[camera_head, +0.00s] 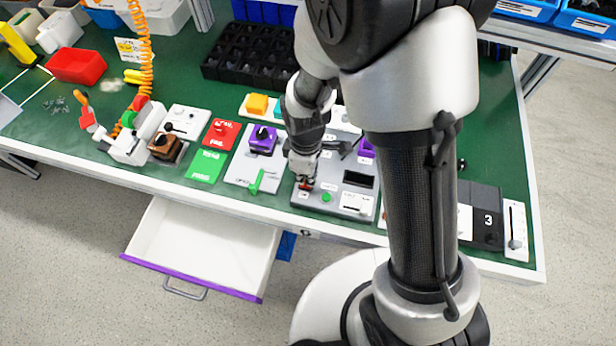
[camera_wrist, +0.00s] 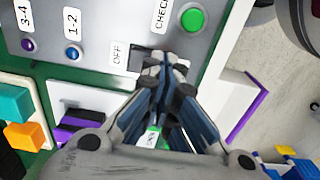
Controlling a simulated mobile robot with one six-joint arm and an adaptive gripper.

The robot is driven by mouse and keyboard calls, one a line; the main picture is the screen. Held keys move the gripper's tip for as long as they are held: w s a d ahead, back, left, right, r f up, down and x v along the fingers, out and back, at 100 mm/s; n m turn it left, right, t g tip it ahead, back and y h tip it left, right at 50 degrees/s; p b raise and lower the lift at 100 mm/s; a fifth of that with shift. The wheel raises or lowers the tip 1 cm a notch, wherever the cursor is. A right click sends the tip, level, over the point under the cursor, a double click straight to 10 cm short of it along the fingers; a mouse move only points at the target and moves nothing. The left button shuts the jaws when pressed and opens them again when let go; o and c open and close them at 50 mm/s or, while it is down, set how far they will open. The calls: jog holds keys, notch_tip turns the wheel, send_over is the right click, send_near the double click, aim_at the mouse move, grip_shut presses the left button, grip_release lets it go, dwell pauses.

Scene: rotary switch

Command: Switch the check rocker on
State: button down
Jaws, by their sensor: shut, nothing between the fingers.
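The check rocker (camera_wrist: 138,57) is a dark switch on a grey panel (camera_wrist: 95,30). In the wrist view it sits between the "OFF" label (camera_wrist: 117,54) and my fingertips, with the "CHECK" label (camera_wrist: 161,14) beside it. My gripper (camera_wrist: 166,62) is shut and empty, its tips over the rocker and hiding part of it. I cannot tell whether they touch it. In the head view my gripper (camera_head: 305,181) points down at the front left of the panel, where a small red patch shows by the tips. The rocker's position cannot be made out.
A green round button (camera_wrist: 192,18) sits close to the rocker, also seen in the head view (camera_head: 326,197). Labelled "1-2" and "3-4" indicators lie along the panel. A purple-handled block (camera_head: 263,140) stands left of it. An open white drawer (camera_head: 205,240) juts out below the bench.

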jog(key=shift+f+b, duration=0.35)
jog(key=shift+f, duration=0.15)
jog(key=shift+r+p, duration=2.85)
jog(key=shift+r, duration=0.7)
jog(key=shift+r, duration=0.2)
jog(key=s+d+r+m+t, duration=0.1)
jog(key=s+d+r+m, duration=0.2)
jog(key=r, duration=0.5)
jog(key=s+d+r+m+t, duration=0.2)
jog(key=s+d+r+m, duration=0.2)
jog(key=r, duration=0.5)
jog(key=s+d+r+m+t, duration=0.1)
jog(key=s+d+r+m, duration=0.3)
jog(key=s+r+m, duration=0.2)
notch_tip(320, 180, up, 3)
jog(key=shift+s+f+m+t, duration=0.2)
jog(key=shift+s+m+t, duration=0.1)
jog(key=shift+m, duration=0.2)
